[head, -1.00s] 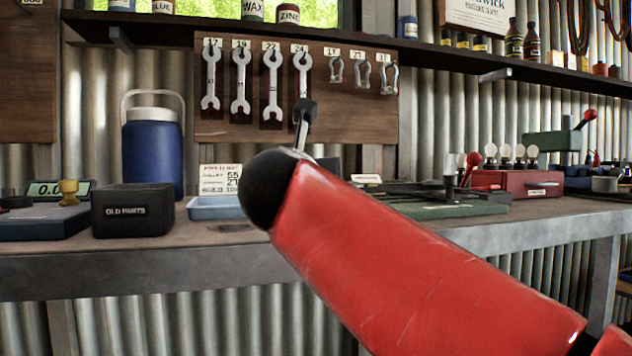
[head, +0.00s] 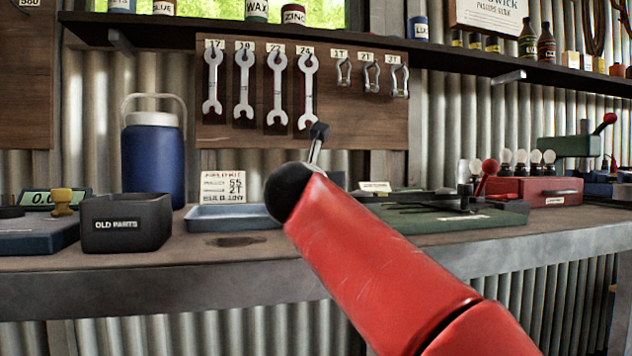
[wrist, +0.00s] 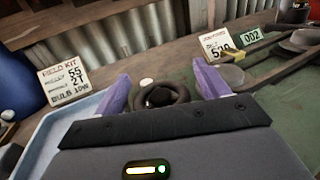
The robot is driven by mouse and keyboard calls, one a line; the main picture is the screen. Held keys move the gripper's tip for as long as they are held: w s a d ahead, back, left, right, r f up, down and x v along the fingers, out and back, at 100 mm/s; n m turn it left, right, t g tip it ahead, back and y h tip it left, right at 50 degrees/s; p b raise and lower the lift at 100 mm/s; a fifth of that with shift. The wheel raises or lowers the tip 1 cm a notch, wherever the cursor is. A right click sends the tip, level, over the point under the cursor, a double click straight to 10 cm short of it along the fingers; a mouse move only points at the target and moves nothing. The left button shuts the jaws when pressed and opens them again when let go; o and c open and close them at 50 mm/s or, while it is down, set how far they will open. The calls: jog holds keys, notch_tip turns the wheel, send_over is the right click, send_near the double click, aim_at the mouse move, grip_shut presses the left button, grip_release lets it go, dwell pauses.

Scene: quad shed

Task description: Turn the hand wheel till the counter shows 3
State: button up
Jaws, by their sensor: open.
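In the wrist view my gripper (wrist: 161,88) is open, with its two purple fingers apart. A dark round ring, which looks like the hand wheel (wrist: 178,94), shows between and beyond the fingertips. I cannot tell whether the fingers touch it. A small green display, which looks like the counter (wrist: 252,37), seems to read 002, small and tilted. In the head view my red arm covers the gripper and the wheel, and I cannot make out the counter there.
A blue tray (head: 225,224) and a field kit card (head: 222,187) lie left of my arm. An "old parts" bin (head: 125,223) and a blue jug (head: 152,160) stand farther left.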

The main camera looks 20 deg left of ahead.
jog(key=shift+c, duration=0.3)
jog(key=c, duration=0.9)
jog(key=shift+r+n+y+p, duration=0.15)
jog(key=shift+n+y+p, duration=0.2)
jog(key=shift+p, duration=0.2)
jog(key=n+y+p, duration=0.1)
jog(key=g+y+p, duration=0.1)
jog(key=y+p, duration=0.1)
jog(key=shift+r+n, duration=0.25)
jog(key=shift+n, duration=0.1)
jog(key=n+g+y+p, duration=0.1)
jog(key=p, duration=0.1)
jog(key=n+y+p, duration=0.1)
jog(key=y+p, duration=0.1)
jog(key=p, duration=0.1)
jog(key=shift+s+a+f+g, duration=0.15)
jog(key=shift+a+g, duration=0.1)
jog(key=shift+g, duration=0.15)
jog(key=shift+n+y+p, duration=0.25)
jog(key=shift+n+p, duration=0.05)
jog(key=shift+p, duration=0.3)
